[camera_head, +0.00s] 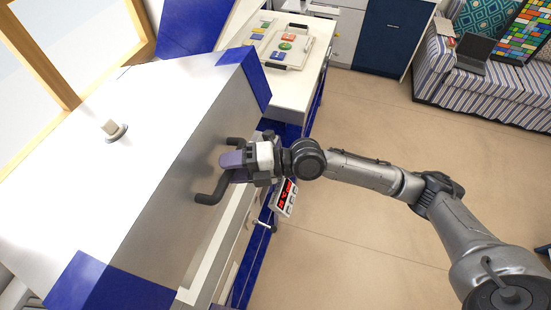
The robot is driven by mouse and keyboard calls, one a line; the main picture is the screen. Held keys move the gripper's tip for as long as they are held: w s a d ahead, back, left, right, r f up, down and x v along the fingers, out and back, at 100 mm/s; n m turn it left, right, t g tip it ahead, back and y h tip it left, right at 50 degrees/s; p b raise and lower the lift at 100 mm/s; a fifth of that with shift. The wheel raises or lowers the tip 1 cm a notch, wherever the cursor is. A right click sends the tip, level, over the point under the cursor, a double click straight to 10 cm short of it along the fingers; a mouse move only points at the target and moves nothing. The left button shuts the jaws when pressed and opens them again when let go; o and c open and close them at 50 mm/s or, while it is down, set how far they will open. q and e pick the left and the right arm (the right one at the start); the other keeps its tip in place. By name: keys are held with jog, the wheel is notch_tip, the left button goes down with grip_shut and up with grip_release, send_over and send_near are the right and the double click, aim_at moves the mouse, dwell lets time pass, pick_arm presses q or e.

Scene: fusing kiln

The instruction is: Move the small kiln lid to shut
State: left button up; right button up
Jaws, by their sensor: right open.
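The kiln lid (118,165) fills the left of the head view, with a white top, a bare metal front side and blue corners. A dark bar handle (208,196) sticks out from its front side. My right gripper (230,163) is at the handle, its jaws open around or beside the middle of the bar. The gripper hides that part of the bar, so I cannot tell if they touch. The pale kiln rim (201,264) shows below the lid's front side; how wide any gap is stays unclear. My left gripper is out of view.
A red-lit control panel (286,197) sits on the kiln's front, just below my right gripper. A white bench (291,86) with a tray of coloured pieces (273,54) stands behind the kiln. A striped sofa (483,89) is at the far right. The floor (365,118) between is clear.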

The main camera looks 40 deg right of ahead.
jog(key=b+v, duration=0.7)
jog(key=v, duration=0.6)
jog(key=shift+d+b, duration=0.15)
jog(key=shift+b, duration=0.15)
jog(key=shift+s, duration=0.15)
